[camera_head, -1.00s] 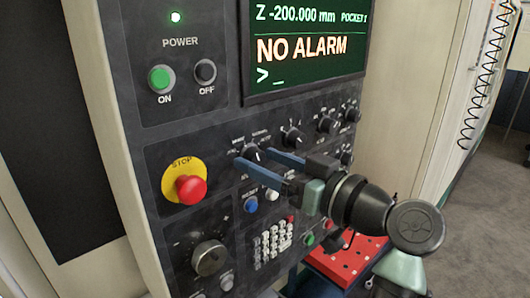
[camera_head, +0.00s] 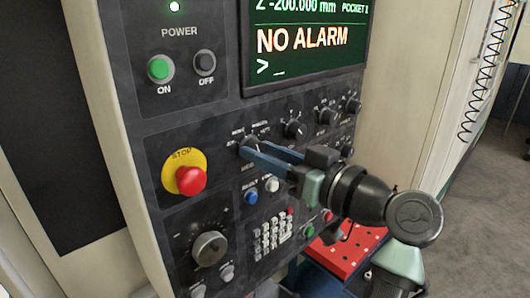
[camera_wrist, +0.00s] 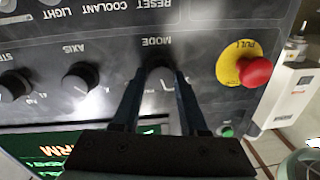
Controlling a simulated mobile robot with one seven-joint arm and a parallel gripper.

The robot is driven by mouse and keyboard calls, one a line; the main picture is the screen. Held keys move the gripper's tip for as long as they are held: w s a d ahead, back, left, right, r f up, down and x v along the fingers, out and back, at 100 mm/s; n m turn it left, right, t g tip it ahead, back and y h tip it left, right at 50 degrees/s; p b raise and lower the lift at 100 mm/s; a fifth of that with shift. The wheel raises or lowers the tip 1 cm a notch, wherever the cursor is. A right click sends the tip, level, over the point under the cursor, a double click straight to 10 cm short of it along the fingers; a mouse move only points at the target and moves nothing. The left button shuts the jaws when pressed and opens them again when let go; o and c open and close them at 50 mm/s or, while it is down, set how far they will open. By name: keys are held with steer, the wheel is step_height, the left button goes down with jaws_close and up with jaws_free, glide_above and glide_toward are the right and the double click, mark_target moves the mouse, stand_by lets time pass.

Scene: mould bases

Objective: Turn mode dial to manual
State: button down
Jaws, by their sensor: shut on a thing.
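The mode dial (camera_wrist: 160,70) is a black round knob on the dark control panel, just above the printed word MODE in the head view, where the fingers partly cover it (camera_head: 250,142). My gripper (camera_head: 254,149) has its two blue fingers on either side of the dial and is shut on it. In the wrist view the fingers (camera_wrist: 159,78) reach the knob from left and right. The dial's pointer and most of its position labels are too small or hidden to read.
The red stop button (camera_head: 191,180) on its yellow ring is left of the dial. The axis dial (camera_wrist: 80,80) and other knobs are on its other side. A blue button (camera_head: 251,198) and a keypad (camera_head: 272,235) lie below. The screen (camera_head: 305,40) above reads NO ALARM.

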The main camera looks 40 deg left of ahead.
steer(key=shift+m+y+p, duration=0.3)
steer(key=shift+m+p, duration=0.1)
steer(key=shift+m, duration=3.4)
steer(key=shift+c, duration=2.2)
jaws_free()
steer(key=shift+d+f, duration=0.1)
